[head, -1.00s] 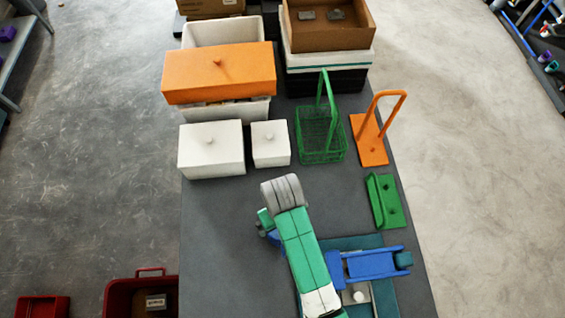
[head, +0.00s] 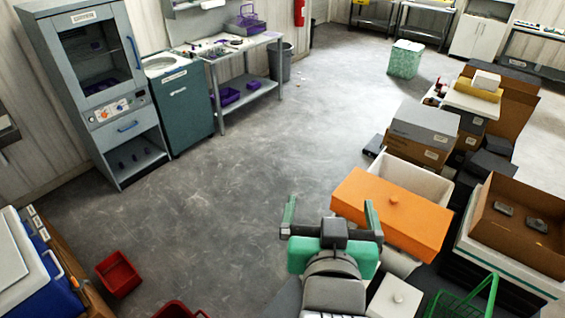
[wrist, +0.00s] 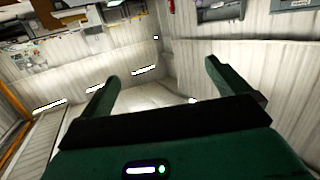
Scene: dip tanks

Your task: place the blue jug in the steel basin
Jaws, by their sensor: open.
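I cannot make out a blue jug in either current view. No steel basin is clearly recognisable either. A teal cabinet (head: 183,105) at the upper left has a pale rounded recess in its top, but I cannot tell what that is. My gripper (head: 330,215) is in the lower middle of the head view, with two green fingers spread wide and nothing between them. In the wrist view the open gripper (wrist: 162,72) faces walls and ceiling, with no object close to it.
An orange lidded box (head: 385,225) lies just right of my gripper, by a white bin (head: 420,180). A green wire basket (head: 460,305) and brown open carton (head: 525,225) are at lower right. A red bin (head: 118,275) sits on the floor left. The middle floor is clear.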

